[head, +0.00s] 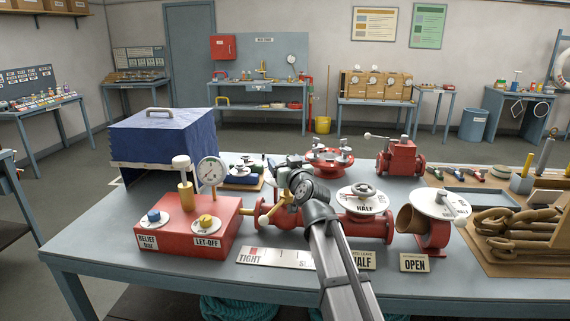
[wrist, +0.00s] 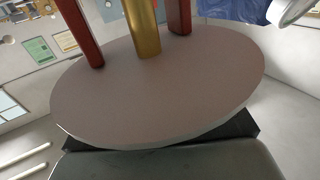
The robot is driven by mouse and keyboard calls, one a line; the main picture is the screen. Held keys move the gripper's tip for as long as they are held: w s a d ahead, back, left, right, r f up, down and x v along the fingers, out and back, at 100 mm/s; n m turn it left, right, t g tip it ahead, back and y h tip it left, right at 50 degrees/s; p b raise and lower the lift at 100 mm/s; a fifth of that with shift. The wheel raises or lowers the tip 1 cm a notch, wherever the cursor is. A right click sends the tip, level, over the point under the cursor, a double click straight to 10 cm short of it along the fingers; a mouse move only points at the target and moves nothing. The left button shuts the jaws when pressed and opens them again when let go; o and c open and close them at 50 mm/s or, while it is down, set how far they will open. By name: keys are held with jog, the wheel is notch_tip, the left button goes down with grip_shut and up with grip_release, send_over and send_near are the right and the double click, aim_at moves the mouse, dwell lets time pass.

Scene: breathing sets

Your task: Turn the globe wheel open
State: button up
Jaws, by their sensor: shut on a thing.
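My gripper (head: 296,183) reaches over the middle of the red valve line and is shut on the globe wheel. In the wrist view the wheel is a broad pale disc (wrist: 160,95), close up, with dark finger parts (wrist: 160,146) showing at its edge. A brass stem (wrist: 141,28) and two red posts meet the disc. In the head view the wheel is mostly hidden by my gripper; brass parts (head: 282,178) show beside it. The red valve body (head: 262,215) lies below. How far the wheel is turned cannot be told.
Right of my gripper stands a valve with a white HALF disc (head: 376,206), then another with a tilted white disc (head: 445,207). A red box with a gauge (head: 187,228) and a blue covered case (head: 160,135) stand left.

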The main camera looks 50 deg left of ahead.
jog(key=shift+c, duration=0.7)
jog(key=shift+s+n+g+y, duration=0.15)
jog(key=shift+n+g+y, duration=0.35)
jog(key=shift+n+g, duration=1.9)
jog(key=shift+g, duration=1.3)
jog(key=shift+s+n+g, duration=0.2)
jog(key=shift+n+g, duration=0.4)
jog(key=shift+g, duration=0.2)
jog(key=shift+s+g, duration=0.1)
jog(key=shift+g, duration=0.2)
jog(key=o, duration=1)
jog(key=shift+c, duration=0.2)
jog(key=shift+d, duration=0.1)
